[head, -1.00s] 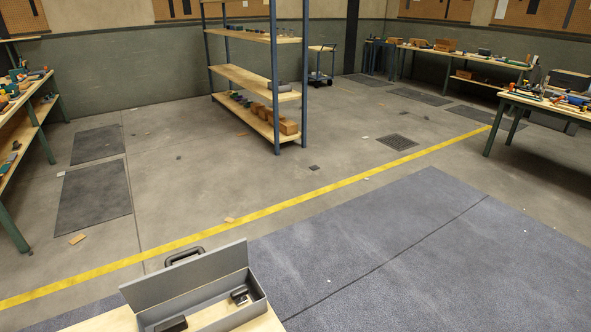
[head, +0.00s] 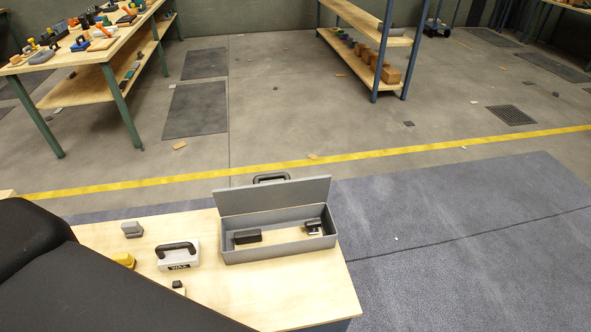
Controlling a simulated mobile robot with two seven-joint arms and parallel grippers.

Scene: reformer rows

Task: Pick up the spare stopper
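I cannot tell for sure which thing is the spare stopper. An open grey metal box (head: 275,253) with its lid raised stands on a light wooden bench (head: 290,300). Inside lie a black block (head: 247,237) at the left and a small black-and-silver piece (head: 314,226) at the right. On the bench left of the box are a small grey block (head: 132,229), a white block with a black handle marked WAX (head: 179,256), a yellow piece (head: 124,260) and a small dark-topped piece (head: 178,287). Neither gripper shows.
A large dark padded shape (head: 120,285) covers the lower left and hides part of the bench. A cluttered workbench (head: 75,55) stands at the upper left, a shelf unit (head: 370,35) at the back. The floor past the yellow line (head: 400,151) is mostly clear.

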